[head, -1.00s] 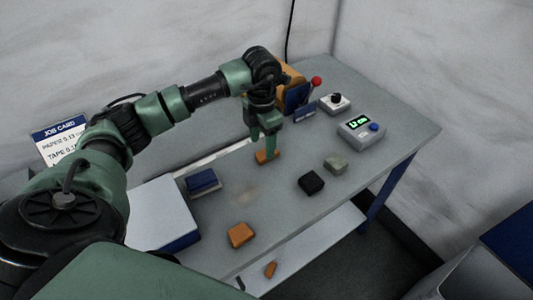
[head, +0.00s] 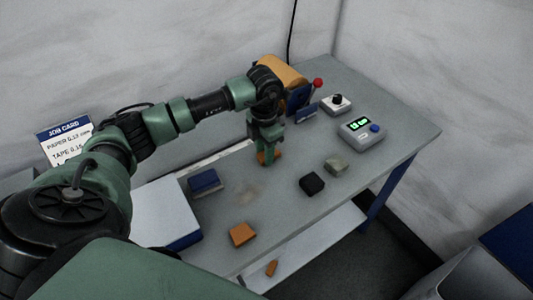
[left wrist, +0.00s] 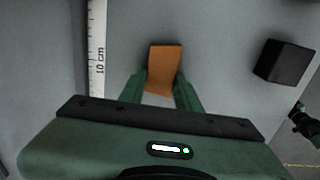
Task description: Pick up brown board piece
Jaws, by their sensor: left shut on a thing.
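A small brown board piece (left wrist: 165,68) is between the green fingers of my left gripper (left wrist: 162,95) in the left wrist view. The fingers touch its two sides and are shut on it. In the head view, my left gripper (head: 267,158) points down at the table, and the brown piece shows partly behind the fingers. I cannot tell if it is off the table surface. Another brown piece (head: 242,234) lies near the table's front edge. My right gripper is not in view.
On the table (head: 330,215) are a black block (head: 312,183), a grey-green block (head: 336,167), a blue block (head: 203,181), a meter with a lit display (head: 362,131) and a black-knobbed box (head: 336,104). A ruler (left wrist: 97,50) lies left of the gripper. A brown scrap (head: 271,268) is on the lower shelf.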

